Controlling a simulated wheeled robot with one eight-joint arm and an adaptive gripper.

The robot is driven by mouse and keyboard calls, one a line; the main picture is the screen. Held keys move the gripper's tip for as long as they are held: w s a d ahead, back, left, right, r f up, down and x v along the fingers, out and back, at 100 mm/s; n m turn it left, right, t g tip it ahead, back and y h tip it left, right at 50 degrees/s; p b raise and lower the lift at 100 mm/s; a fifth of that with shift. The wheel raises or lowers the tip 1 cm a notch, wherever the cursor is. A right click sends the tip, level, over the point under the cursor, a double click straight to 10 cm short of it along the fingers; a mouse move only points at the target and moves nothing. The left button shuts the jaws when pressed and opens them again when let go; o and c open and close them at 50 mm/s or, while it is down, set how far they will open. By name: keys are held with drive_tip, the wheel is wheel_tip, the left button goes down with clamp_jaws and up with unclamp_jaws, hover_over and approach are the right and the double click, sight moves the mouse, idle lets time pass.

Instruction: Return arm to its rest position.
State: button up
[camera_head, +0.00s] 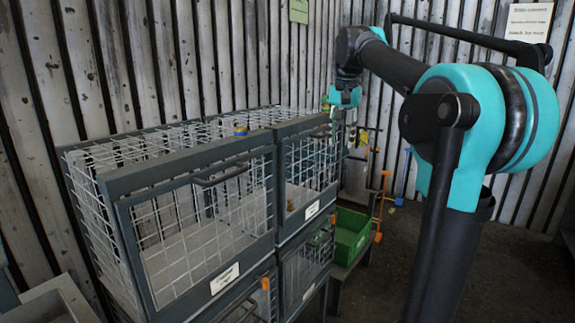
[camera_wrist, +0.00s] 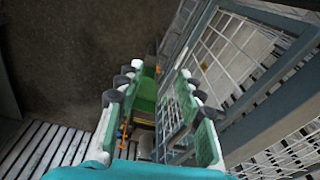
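My arm stretches from the right foreground to the back wall, with its elbow raised. My gripper (camera_head: 340,122) points down near the far right end of the wire cages in the head view. In the wrist view my gripper (camera_wrist: 161,78) has its two green-and-white fingers spread apart, with nothing held between them. Through the gap I see the floor, a green bin and a cage front.
Stacked wire cages (camera_head: 190,168) fill the left and middle, one with a small yellow-and-blue item (camera_head: 240,131) on top. A green bin (camera_head: 350,236) stands behind their right end, beside orange-ended bars (camera_head: 381,205). The floor (camera_head: 525,245) at right is clear. A corrugated wall closes the back.

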drive_tip(key=s+d+f+n+t, duration=0.1)
drive_tip(key=s+f, duration=0.7)
drive_tip(key=f, duration=0.5)
drive_tip(key=s+d+f+n+t, duration=0.1)
drive_tip(key=s+f+n, duration=0.1)
drive_tip(key=s+f, duration=0.6)
drive_tip(key=s+d+f+n, duration=0.1)
drive_tip(key=s+f, duration=0.8)
drive_tip(key=f, duration=1)
drive_tip(key=shift+f+n+t, duration=0.2)
drive_tip(key=shift+n+t, duration=0.2)
